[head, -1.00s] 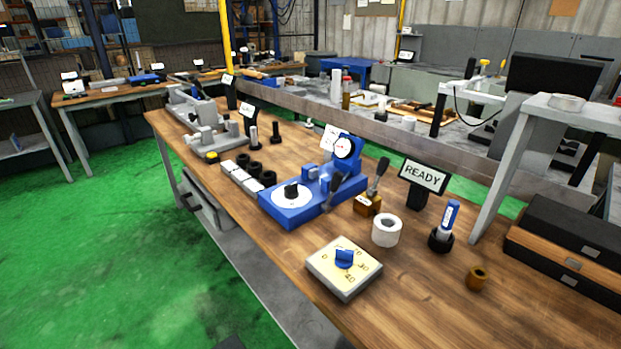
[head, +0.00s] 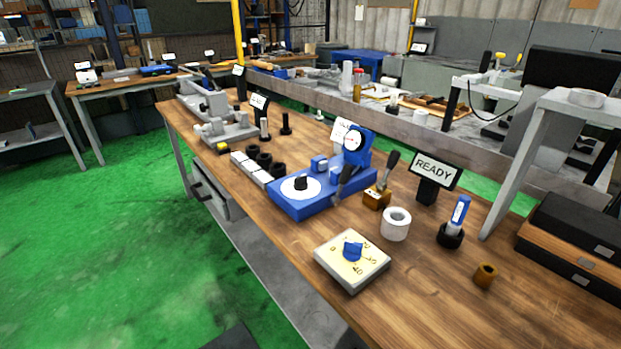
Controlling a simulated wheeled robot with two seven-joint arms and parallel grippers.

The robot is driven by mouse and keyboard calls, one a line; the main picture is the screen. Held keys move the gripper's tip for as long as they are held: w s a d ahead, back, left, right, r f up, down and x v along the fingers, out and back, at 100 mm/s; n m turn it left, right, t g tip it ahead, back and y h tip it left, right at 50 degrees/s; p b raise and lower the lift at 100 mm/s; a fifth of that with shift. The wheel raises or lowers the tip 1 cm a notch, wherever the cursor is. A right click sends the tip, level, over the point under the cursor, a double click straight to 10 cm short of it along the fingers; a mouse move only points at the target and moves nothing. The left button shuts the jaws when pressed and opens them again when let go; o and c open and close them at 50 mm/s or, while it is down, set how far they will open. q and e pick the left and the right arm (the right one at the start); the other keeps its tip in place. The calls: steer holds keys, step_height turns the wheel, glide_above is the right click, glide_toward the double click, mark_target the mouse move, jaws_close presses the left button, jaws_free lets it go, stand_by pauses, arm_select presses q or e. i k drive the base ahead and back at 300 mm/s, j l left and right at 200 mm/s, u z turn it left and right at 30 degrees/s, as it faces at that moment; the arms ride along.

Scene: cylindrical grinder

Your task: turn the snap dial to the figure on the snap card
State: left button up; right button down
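The snap dial is a cream square box (head: 340,270) with a blue knob (head: 352,250) on top. It sits near the front edge of the wooden bench. Printed figures ring the knob; a 40 shows at the near side, the others are hard to read, and I cannot tell which one the knob points at. A white card (head: 345,131) stands behind the blue gauge fixture (head: 310,200), partly hidden by its round dial; its writing is too small to read, and I cannot tell whether it is the snap card. Neither of my grippers shows.
A white ring (head: 396,224), a blue-handled tool in a black holder (head: 450,236), a brass bush (head: 485,275) and a READY sign (head: 434,172) stand around the dial box. Bare bench lies right of the box.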

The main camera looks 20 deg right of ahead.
mark_target(300, 182)
steer(key=i+j+z, duration=0.4)
steer(key=j+z, duration=0.25)
steer(key=i+j+z, duration=0.15)
steer(key=z, duration=0.15)
steer(key=i+j+z, duration=0.1)
steer(key=j+z, duration=0.2)
steer(key=j, duration=0.15)
